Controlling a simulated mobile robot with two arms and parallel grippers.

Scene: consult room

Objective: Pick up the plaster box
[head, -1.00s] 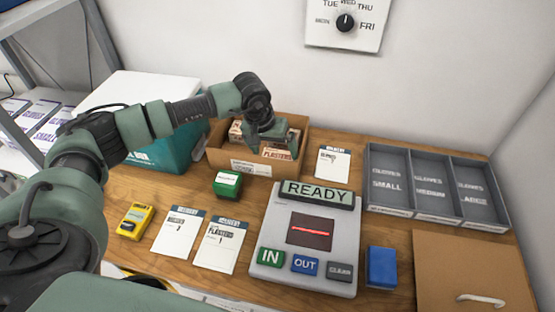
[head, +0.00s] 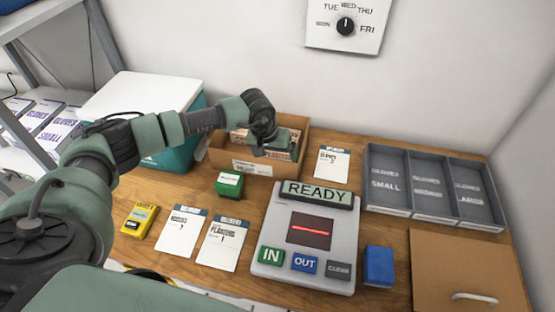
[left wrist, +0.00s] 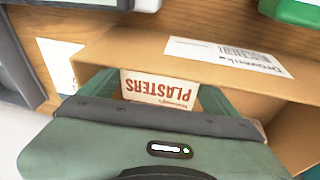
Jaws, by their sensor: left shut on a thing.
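The plaster box (left wrist: 158,88), white with red "PLASTERS" lettering, shows upside down in the left wrist view between my left gripper's fingers. My left gripper (head: 275,146) is inside the open cardboard carton (head: 221,158) at the back of the desk, shut on this box. In the head view the hand and wrist hide most of the held box. Another small box (head: 238,135) shows at the left inside the carton. My right gripper is in neither view.
A white-lidded teal container (head: 150,95) stands left of the carton and a green box (head: 229,185) in front. A scanner console (head: 268,225) reading "READY", cards, a blue block (head: 379,266) and a grey glove tray (head: 415,190) fill the desk's centre and right.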

